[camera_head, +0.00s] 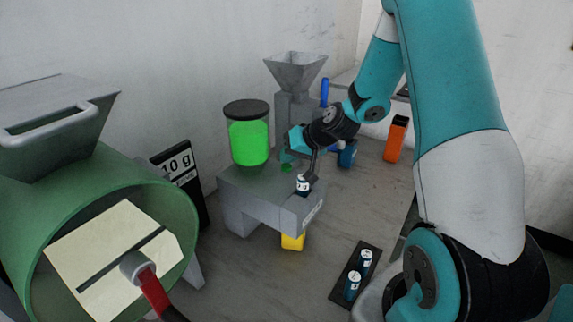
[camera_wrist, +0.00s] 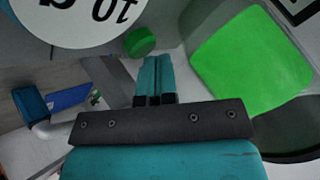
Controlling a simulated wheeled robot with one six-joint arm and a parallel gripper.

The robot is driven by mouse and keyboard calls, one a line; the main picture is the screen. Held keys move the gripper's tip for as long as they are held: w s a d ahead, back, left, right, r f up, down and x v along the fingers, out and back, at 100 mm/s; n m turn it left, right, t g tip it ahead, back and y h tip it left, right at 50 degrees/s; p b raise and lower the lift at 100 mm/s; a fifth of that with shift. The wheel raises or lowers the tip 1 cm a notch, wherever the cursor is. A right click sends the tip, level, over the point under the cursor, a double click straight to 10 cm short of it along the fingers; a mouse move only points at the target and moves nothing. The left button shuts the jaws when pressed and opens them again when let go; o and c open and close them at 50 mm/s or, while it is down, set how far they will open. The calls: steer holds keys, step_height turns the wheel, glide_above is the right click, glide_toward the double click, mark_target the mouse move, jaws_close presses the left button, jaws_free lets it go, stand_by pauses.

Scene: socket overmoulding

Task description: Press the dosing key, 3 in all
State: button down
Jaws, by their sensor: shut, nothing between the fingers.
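The dosing station (camera_head: 262,187) is a grey block with legs against the wall. A small round green button, which looks like the dosing key (camera_wrist: 139,41), sits on its top; its green also shows in the head view (camera_head: 287,168), partly hidden. My gripper (camera_head: 287,157) points down just above it. In the wrist view its teal fingers (camera_wrist: 154,62) are together and empty, with their tips close to the button. I cannot tell whether they touch it. A small container with a white marked top (camera_head: 303,185) stands at the station's front; its white disc (camera_wrist: 80,15) looms large in the wrist view.
A black-lidded jar of bright green material (camera_head: 249,142) stands beside my gripper. A black sign reading 10 g (camera_head: 178,165) is behind left. A green drum machine (camera_head: 20,200) fills the left. A dark tray (camera_head: 340,292) holds two similar containers. An orange block (camera_head: 396,139) stands right.

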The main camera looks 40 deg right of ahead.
steer(key=shift+f, duration=0.15)
stand_by(0.3)
steer(key=shift+r+p, duration=0.65)
steer(key=shift+r, duration=0.4)
steer(key=shift+r, duration=0.1)
steer(key=shift+r+p, duration=1.85)
steer(key=shift+r, duration=0.6)
step_height(320, 180, up, 4)
steer(key=p, duration=0.6)
steer(key=shift+f, duration=0.15)
